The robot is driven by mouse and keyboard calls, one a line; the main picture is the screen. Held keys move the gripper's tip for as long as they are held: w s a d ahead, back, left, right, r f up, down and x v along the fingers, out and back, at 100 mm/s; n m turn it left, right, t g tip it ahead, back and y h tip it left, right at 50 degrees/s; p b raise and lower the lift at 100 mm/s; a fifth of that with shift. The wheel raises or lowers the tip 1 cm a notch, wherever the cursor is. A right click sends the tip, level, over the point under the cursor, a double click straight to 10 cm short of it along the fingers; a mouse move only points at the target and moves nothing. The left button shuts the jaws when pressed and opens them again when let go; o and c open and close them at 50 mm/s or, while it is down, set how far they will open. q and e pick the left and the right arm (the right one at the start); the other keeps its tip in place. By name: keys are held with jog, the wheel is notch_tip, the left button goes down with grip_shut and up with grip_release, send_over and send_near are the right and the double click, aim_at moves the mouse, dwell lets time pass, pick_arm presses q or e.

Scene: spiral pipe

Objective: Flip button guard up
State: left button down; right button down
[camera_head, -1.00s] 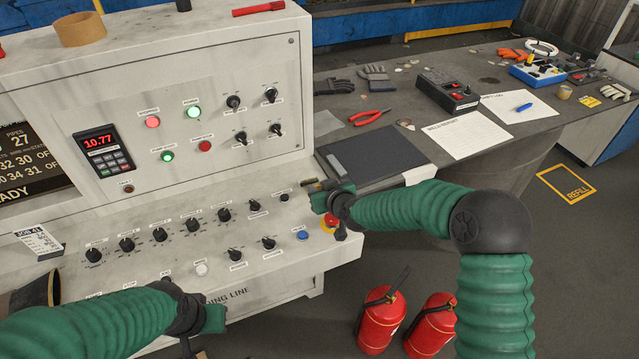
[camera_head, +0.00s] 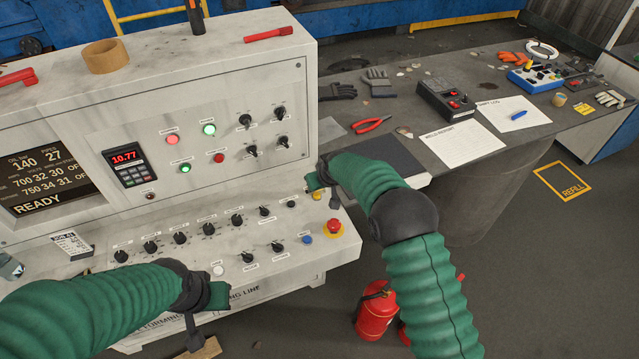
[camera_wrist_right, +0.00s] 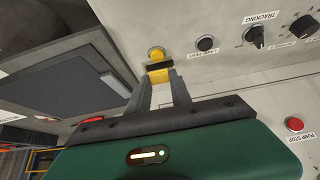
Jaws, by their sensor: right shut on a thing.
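A small yellow guard (camera_wrist_right: 160,75) with a black bar across it stands on the sloping console panel in the right wrist view. A round yellow part (camera_wrist_right: 156,53) shows just beyond it. My right gripper (camera_wrist_right: 160,84) is shut on the yellow guard, one finger on each side. In the head view the right gripper (camera_head: 326,198) is at the right end of the panel, and only a bit of yellow (camera_head: 317,195) shows there. The button under the guard cannot be made out. My left gripper (camera_head: 196,342) points down in front of the console; its finger gap is unclear.
A red mushroom button (camera_head: 334,226) on a yellow base and a blue button (camera_head: 307,239) sit close to my right gripper. Several black knobs line the panel. A dark workbench (camera_head: 400,110) is at right. A red fire extinguisher (camera_head: 376,312) stands on the floor.

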jog(key=shift+w+r, duration=0.1)
jog(key=shift+r, duration=0.1)
jog(key=c, duration=1.4)
grip_release()
jog(key=shift+o, duration=1.2)
jog(key=shift+f, duration=0.1)
jog(key=b+v, duration=0.2)
jog(key=v, duration=1.4)
jog(key=shift+s+r, duration=0.25)
jog(key=shift+r, duration=0.05)
